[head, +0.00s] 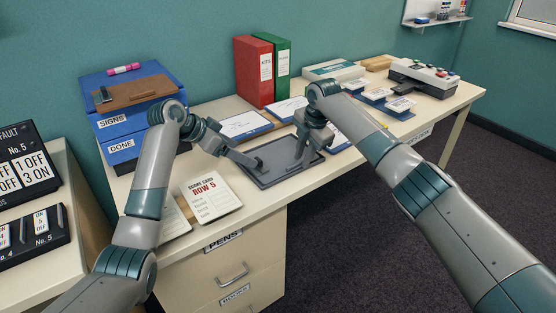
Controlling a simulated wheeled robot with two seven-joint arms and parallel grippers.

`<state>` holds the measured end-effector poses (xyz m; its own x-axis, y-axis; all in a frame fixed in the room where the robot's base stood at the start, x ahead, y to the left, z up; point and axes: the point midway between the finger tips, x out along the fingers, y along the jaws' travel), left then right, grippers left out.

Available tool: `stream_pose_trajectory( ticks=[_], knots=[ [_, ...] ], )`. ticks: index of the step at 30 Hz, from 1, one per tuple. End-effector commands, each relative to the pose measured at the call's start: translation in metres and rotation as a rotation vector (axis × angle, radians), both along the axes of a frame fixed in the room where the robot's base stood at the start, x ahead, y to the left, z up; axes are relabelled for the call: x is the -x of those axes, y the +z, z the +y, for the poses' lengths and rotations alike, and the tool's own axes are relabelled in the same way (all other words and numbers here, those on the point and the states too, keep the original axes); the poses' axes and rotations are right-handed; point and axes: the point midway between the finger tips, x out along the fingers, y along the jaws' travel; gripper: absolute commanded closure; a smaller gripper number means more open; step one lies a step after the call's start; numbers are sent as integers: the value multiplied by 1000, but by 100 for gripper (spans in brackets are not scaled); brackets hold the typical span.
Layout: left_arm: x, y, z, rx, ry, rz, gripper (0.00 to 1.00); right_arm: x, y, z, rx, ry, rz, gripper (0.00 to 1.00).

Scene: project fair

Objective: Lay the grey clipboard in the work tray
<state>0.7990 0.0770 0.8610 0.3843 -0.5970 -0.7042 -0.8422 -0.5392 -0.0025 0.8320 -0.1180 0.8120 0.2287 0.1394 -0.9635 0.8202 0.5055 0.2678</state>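A dark grey flat tray with a raised rim (263,185) lies near the front edge of the desk, in the middle of the head view. Its floor is the same dark grey, so I cannot clearly tell a separate grey clipboard from it. My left gripper (257,164) reaches in low from the left over the tray's left part; whether its fingers are shut is unclear. My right gripper (309,156) points down over the tray's right part, its two fingers apart, with nothing clearly between them.
A brown clipboard (140,92) lies on the blue boxes (122,123) at left. White sheets on blue boards (245,124) lie behind the tray. Red (252,72) and green (282,68) binders stand at the back. A score card (210,198) lies left of the tray.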

Motion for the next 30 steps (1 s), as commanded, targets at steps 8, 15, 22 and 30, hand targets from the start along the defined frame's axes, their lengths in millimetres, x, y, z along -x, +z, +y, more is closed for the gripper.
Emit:
stream_pose_trajectory(
  ticks=[8, 15, 22, 30],
  knots=[
    [0, 0, 0, 0, 0, 0, 19, 10, 35, -5, 2, 0, -3, 67],
    [0, 1, 0, 0, 0, 0, 19, 14, 64, -8, 0, 1, -15, 67],
    [0, 1, 0, 0, 0, 0, 19, 16, 75, -9, -1, 0, -19, 67],
    [0, 1, 0, 0, 0, 0, 19, 16, 76, -9, -2, 0, -20, 67]
  ],
)
